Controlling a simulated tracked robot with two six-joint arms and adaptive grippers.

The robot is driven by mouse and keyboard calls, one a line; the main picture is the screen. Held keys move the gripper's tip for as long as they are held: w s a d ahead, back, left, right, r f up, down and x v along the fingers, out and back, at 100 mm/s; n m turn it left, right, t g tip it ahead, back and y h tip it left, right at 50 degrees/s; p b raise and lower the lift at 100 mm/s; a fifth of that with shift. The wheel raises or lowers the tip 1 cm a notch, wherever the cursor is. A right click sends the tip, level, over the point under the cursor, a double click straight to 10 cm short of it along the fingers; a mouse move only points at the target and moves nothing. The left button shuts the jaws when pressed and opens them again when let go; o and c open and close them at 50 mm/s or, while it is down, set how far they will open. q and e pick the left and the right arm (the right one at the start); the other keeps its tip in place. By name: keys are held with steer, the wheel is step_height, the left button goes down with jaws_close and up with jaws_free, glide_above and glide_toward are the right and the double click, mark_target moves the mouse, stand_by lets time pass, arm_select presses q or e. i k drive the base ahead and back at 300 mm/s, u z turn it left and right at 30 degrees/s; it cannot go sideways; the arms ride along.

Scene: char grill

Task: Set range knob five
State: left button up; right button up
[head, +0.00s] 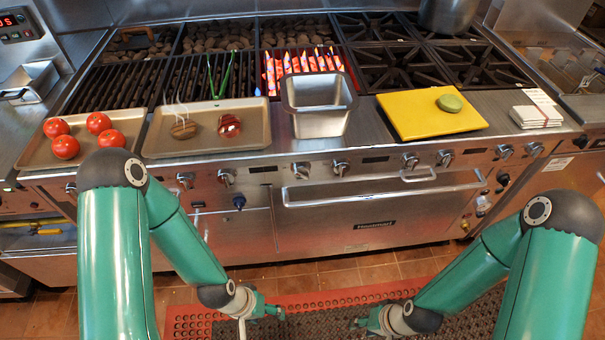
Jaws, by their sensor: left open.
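A row of metal range knobs runs along the front panel of the range (390,210). No numbers on them are legible. A knob (340,168) sits below the steel pan, with another knob (300,170) to its left and a knob (410,160) further right. More knobs show at both sides, including one at the left (227,177). My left gripper (270,312) is open and empty, low in front of the oven door, apart from all knobs. My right gripper (368,322) is also low and away from the knobs; its finger opening is unclear.
A steel pan (319,125), a tray with tomatoes (120,112), a tray with two patties (165,148) and a yellow board (405,120) line the front ledge. Flames (300,65) burn behind the pan. An oven handle (375,195) juts out below the knobs.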

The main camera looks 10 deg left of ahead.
mark_target(300, 169)
steer(key=k, duration=0.5)
steer(key=z, duration=0.5)
steer(key=i, duration=0.15)
steer(key=u, duration=2.95)
steer(key=i, duration=0.45)
steer(key=z, duration=1.55)
